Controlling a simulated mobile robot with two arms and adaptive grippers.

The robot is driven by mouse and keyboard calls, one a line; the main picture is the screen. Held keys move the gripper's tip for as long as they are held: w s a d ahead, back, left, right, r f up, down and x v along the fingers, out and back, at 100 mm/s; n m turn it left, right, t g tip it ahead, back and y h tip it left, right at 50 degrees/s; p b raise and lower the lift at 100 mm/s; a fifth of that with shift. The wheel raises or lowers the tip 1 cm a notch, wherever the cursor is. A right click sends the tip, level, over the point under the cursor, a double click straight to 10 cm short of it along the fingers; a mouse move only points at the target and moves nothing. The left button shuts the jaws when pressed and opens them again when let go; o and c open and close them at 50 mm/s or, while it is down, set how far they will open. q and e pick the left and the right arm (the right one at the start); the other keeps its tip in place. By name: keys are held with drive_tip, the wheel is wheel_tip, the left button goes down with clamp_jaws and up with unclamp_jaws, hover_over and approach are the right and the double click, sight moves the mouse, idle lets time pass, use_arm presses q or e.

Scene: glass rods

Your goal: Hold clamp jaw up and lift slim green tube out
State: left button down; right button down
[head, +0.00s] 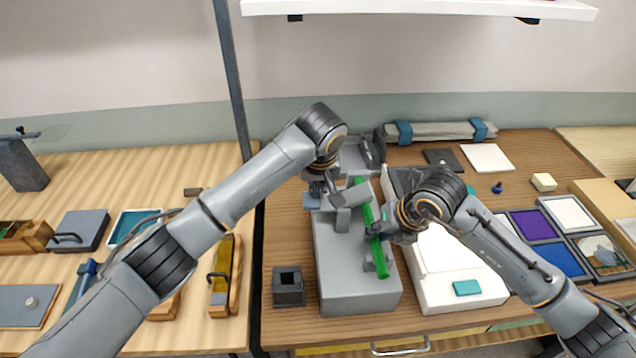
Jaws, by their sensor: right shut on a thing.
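The slim green tube (368,215) lies along the top of the grey clamp block (359,296), with its near end toward the front of the block. The clamp jaw (349,193) shows as a grey piece over the block, left of the tube's far part. My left gripper (317,194) is at the left side of the jaw; its fingers are small and partly hidden, so I cannot tell their opening. My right gripper (378,231) is shut on the green tube about midway along it. I cannot tell whether the tube is clear of the block's supports.
A small dark square holder (288,287) stands left of the block. A white case (462,296) with a teal piece lies to the right, under my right arm. Colored framed panels (555,258) fill the right side. A shelf (420,9) hangs above.

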use_arm(q)
drive_tip(key=shift+s+d+f, duration=0.1)
drive_tip(key=shift+f, duration=1.2)
use_arm(e)
drive_tip(key=shift+r, duration=1.65)
